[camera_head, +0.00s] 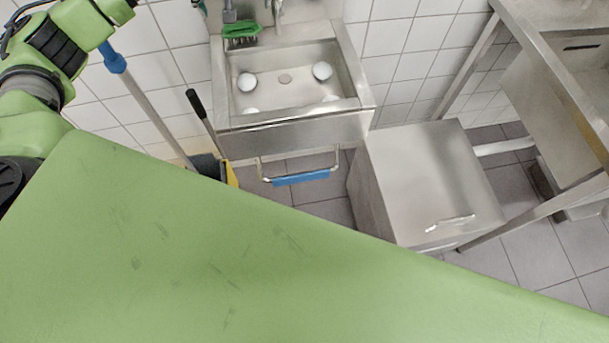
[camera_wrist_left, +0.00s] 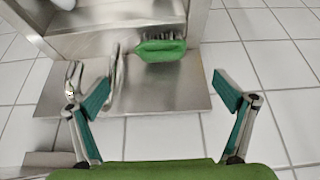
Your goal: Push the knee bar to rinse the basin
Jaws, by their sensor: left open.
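The knee bar (camera_head: 301,177) is a metal loop with a blue grip, below the front of the steel basin (camera_head: 295,140). Nothing touches it. The basin holds several round white objects (camera_head: 247,82) and a drain. My left arm is at the upper left of the head view, away from the bar; its fingertips are not clear there. In the left wrist view my left gripper (camera_wrist_left: 150,85) is open and empty, with its fingers spread before the steel back panel and a green brush (camera_wrist_left: 160,50). The knee bar is not in that view. My right gripper is not in view.
A green brush (camera_head: 241,31) lies by the tap behind the basin. A blue-topped pole (camera_head: 145,100) and a black-handled dustpan tool (camera_head: 203,115) stand left of the bar. A steel box (camera_head: 425,175) stands close on its right. Tiled floor shows under the bar.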

